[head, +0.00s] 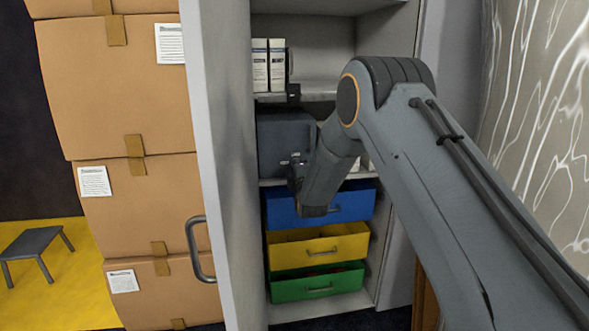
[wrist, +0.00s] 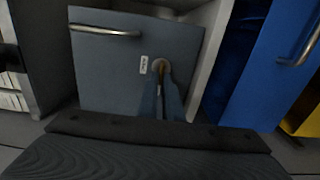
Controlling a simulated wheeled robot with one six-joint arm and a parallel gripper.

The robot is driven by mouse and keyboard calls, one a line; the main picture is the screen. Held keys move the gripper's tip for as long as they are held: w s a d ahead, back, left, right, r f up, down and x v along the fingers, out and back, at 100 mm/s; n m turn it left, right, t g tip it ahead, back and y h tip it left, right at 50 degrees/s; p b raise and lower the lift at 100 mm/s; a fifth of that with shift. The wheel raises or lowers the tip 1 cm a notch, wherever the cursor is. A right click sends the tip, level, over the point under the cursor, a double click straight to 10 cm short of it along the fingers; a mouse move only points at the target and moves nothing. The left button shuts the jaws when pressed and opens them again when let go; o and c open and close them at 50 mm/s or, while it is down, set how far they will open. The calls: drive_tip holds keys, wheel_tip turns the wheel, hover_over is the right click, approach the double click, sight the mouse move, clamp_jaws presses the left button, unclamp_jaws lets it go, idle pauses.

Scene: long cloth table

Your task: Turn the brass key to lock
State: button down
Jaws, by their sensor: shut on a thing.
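The brass key (wrist: 162,70) shows in the wrist view as a small brass-coloured strip at a round pale lock on a grey-blue door front (wrist: 105,65). The door front has a silver handle and a small white label beside the lock. My gripper (wrist: 161,88) is shut on the key, its two fingers close together right at the lock. Most of the key is hidden by the fingers, and its turn angle is hard to tell. In the head view the grey lockable box (head: 285,132) sits on a cabinet shelf, and my arm hides its right part and the key.
Blue (head: 345,205), yellow (head: 345,247) and green (head: 318,284) drawers lie below the box, slightly pulled out. White cartons (head: 268,65) stand on the shelf above. The open cabinet door (head: 228,180) stands at the left, beside stacked cardboard boxes (head: 115,85).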

drive_tip(key=shift+d, duration=0.1)
drive_tip(key=c, duration=2)
unclamp_jaws()
drive_tip(key=v, duration=0.7)
drive_tip(key=shift+s+d, duration=0.15)
drive_tip(key=shift+s, duration=0.25)
drive_tip(key=shift+d, duration=0.1)
